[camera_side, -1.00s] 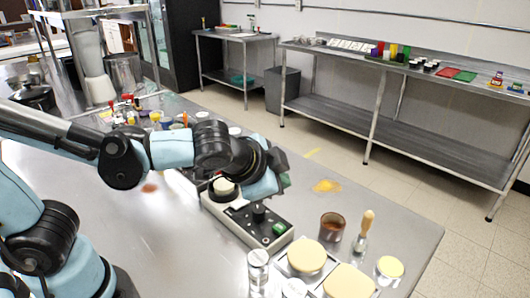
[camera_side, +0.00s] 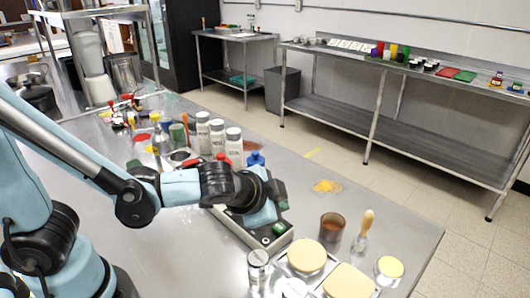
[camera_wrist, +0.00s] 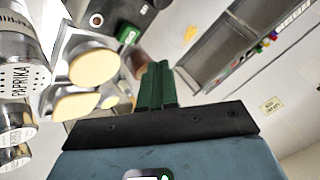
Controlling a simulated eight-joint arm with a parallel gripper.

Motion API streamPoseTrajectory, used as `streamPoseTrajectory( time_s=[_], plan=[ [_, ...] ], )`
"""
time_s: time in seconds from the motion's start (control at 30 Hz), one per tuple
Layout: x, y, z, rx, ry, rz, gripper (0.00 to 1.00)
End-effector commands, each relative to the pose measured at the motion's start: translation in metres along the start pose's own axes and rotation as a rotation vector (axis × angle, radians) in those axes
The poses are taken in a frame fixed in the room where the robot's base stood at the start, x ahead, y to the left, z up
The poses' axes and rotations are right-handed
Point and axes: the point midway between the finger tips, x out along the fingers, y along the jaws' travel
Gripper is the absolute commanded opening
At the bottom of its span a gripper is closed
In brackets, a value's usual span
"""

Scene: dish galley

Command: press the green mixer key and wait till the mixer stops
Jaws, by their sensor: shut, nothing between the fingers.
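The grey box with a black top (camera_side: 238,229) lies on the steel table, mostly behind my arm. Its green key (camera_side: 279,228) shows at its near right end. In the wrist view the green key (camera_wrist: 128,36) lies up and left of my fingertips, on the dark panel (camera_wrist: 112,14). My gripper (camera_wrist: 158,66) is shut and empty, its two green fingers together. In the side view it is over the box, close to the green key; whether it touches cannot be told. The pale round part and the black knob of the box are hidden in the side view.
A brown cup (camera_side: 332,227), a wooden-handled brush (camera_side: 364,232), pale yellow pads (camera_side: 306,257) and a shaker (camera_side: 258,268) stand near the box. Several white-capped shakers (camera_side: 218,136) stand behind my arm. The table right of the box, by a yellow stain (camera_side: 327,186), is clear.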

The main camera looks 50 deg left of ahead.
Motion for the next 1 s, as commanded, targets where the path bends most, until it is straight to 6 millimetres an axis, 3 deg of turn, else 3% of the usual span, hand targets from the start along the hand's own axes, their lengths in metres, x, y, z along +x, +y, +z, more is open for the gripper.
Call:
streamPoseTrajectory(
  time_s=[0.33,1.0],
  plan=[
    [0.018,0.013,0.012,0.0,0.0,0.0,0.0],
    [0.02,0.014,0.014,0.0,0.0,0.0,0.0]
  ],
)
